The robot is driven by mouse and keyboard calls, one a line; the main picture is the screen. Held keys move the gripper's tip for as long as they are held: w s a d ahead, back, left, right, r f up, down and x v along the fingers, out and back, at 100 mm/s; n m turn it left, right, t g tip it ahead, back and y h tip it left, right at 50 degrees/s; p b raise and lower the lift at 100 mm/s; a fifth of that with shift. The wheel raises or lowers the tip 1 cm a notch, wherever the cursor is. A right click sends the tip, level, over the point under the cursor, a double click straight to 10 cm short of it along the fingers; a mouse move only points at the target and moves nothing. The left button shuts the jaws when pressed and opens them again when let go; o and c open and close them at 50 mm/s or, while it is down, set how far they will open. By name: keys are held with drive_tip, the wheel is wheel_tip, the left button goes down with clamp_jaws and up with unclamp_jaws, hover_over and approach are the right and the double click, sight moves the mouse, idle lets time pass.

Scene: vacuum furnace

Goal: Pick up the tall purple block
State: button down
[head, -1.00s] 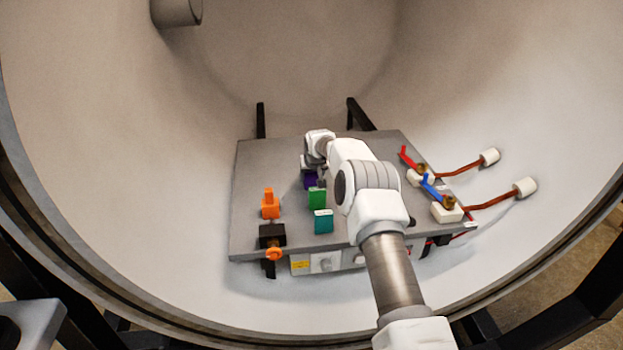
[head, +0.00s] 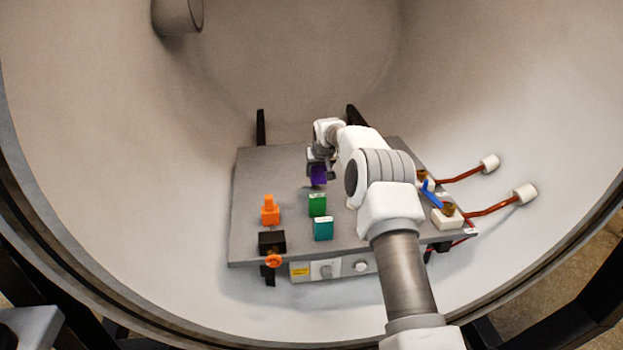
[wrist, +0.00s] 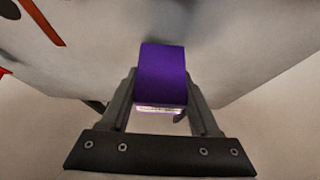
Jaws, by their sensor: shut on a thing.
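The tall purple block (head: 318,175) is at the back middle of the grey table, below my wrist in the head view. In the wrist view the purple block (wrist: 162,76) sits between the two fingers of my gripper (wrist: 162,95), with a light label on its near end. My gripper (head: 320,166) is shut on it. The block appears raised off the table top, though its lower end is partly hidden in the head view.
A green block (head: 317,205) and a teal block (head: 323,229) stand in front. An orange piece (head: 270,211) and a black holder with an orange knob (head: 272,242) are at left. A blue-handled valve (head: 432,194) is at right. The furnace wall (head: 120,150) curves around the table.

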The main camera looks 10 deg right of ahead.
drive_tip(key=s+d+r, duration=0.4)
drive_tip(key=d+r, duration=0.2)
drive_tip(key=d, duration=0.2)
drive_tip(key=shift+d, duration=0.3)
drive_tip(key=shift+f, duration=0.1)
drive_tip(key=shift+s, duration=0.1)
